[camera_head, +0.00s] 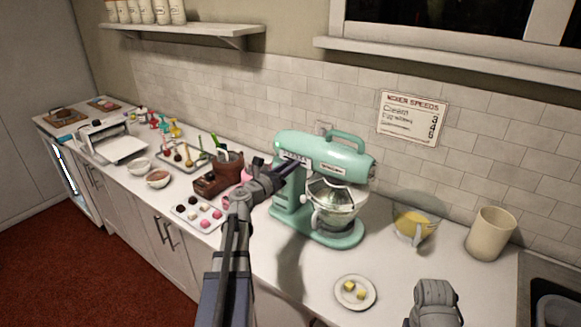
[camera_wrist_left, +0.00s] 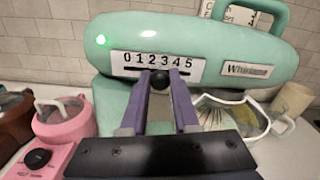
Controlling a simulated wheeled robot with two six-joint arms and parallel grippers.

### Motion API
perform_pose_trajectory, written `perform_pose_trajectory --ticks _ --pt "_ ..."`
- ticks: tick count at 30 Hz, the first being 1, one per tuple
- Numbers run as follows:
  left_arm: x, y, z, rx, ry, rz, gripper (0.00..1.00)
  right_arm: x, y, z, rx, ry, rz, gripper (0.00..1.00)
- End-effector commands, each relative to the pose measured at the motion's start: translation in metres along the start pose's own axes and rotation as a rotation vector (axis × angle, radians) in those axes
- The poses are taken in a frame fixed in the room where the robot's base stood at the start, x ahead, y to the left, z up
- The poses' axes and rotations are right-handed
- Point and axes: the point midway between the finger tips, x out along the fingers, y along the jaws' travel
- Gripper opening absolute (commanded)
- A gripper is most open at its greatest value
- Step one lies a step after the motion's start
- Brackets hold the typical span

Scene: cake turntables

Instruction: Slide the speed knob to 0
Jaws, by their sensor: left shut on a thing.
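The mint-green stand mixer (camera_head: 322,157) stands on the white counter with a glass bowl under its head. In the left wrist view the mixer's side (camera_wrist_left: 220,35) carries a white speed scale (camera_wrist_left: 158,66) printed 0 to 5. The black round speed knob (camera_wrist_left: 160,78) sits below the scale, around 2 to 3. My left gripper (camera_wrist_left: 160,82) has its purple fingers shut on the knob, one finger on each side. In the head view the left gripper (camera_head: 288,168) reaches the mixer's left side and hides the knob. A green light (camera_wrist_left: 101,40) glows left of the scale.
A pink appliance (camera_wrist_left: 66,122) stands left of the fingers. A tray of sweets (camera_head: 198,213) and a brown machine (camera_head: 216,175) lie left of the mixer. A yellow-filled bowl (camera_head: 414,227), beige canister (camera_head: 490,233) and small plate (camera_head: 355,292) are to the right. My right arm (camera_head: 433,303) shows below.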

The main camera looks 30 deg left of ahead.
Motion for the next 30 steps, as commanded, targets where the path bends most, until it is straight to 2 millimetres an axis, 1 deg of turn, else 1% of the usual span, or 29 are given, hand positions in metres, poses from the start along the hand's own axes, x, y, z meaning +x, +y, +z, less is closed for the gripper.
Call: perform_pose_trajectory --ticks 1,6,9,16,17,18,23,30 --pt "0.002 0.011 0.002 0.0 -0.001 0.006 0.0 0.0 0.0 0.0 0.0 0.0 0.0 0.0" --pt "0.002 0.043 0.009 0.0 -0.002 0.007 0.0 0.0 0.0 0.0 0.0 0.0 0.0 0.0" --pt "0.001 0.049 0.01 0.0 -0.002 0.005 0.0 0.0 0.0 0.0 0.0 0.0 0.0 0.0" --pt "0.0 0.049 0.01 -0.001 -0.003 0.008 0.0 0.0 0.0 0.0 0.0 0.0 0.0 0.0" --pt "0.0 0.049 0.01 -0.001 -0.003 0.008 0.32 0.0 0.0 0.0 0.0 0.0 0.0 0.0" --pt "0.0 0.049 0.01 -0.001 -0.003 0.008 0.37 0.0 0.0 0.0 0.0 0.0 0.0 0.0" --pt "0.0 0.048 0.01 -0.001 -0.002 0.006 0.55 0.0 0.0 0.0 0.0 0.0 0.0 0.0" --pt "-0.001 0.047 0.009 0.0 -0.001 0.004 0.55 0.0 0.0 0.0 0.0 0.0 0.0 0.0"
